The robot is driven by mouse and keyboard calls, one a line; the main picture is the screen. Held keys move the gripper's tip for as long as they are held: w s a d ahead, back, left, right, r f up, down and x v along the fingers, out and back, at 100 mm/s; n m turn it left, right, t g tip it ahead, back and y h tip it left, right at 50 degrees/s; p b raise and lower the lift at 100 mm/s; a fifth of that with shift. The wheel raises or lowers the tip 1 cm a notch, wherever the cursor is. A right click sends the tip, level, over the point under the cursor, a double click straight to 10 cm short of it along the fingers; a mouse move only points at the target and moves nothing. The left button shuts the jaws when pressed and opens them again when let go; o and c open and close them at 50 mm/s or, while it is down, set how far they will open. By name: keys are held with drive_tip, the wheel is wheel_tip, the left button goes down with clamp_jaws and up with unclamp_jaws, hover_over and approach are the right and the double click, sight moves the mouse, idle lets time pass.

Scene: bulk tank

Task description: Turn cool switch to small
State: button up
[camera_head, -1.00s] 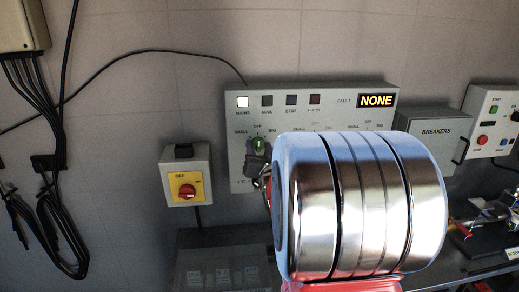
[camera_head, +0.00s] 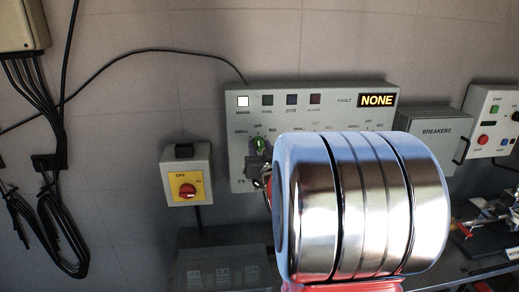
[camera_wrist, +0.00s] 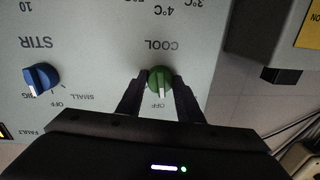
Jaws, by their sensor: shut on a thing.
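The cool switch is a green knob (camera_wrist: 157,76) under the label COOL on the grey control panel (camera_wrist: 110,70), which appears upside down in the wrist view. Its white mark points at OFF. My gripper (camera_wrist: 161,82) has one dark finger on each side of the knob and is shut on it. The fingers cover the places beside OFF, so the SMALL mark of this switch is hidden there. In the head view the green knob (camera_head: 259,144) shows at the panel's left, with SMALL to its left and BIG to its right. My arm hides much of the panel.
A blue STIR knob (camera_wrist: 40,77) sits beside the cool switch. The breakers box (camera_head: 435,135) is to the right. The fault display (camera_head: 377,100) reads NONE.

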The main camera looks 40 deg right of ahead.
drive_tip(key=n, duration=0.4)
drive_tip(key=shift+a+r+n, duration=0.1)
drive_tip(key=shift+n, duration=0.3)
drive_tip(key=shift+w+n, duration=0.1)
drive_tip(key=shift+n, duration=1.5)
drive_tip(key=shift+a, duration=0.1)
drive_tip(key=o, duration=1.1)
drive_tip(key=shift+c, duration=0.2)
drive_tip(key=shift+g, duration=0.3)
drive_tip(key=f+v, duration=0.1)
drive_tip(key=v, duration=1.2)
drive_tip(key=shift+s+a+r, duration=0.2)
drive_tip(key=shift+s+r, duration=0.15)
drive_tip(key=shift+r, duration=0.05)
drive_tip(key=shift+a, duration=0.1)
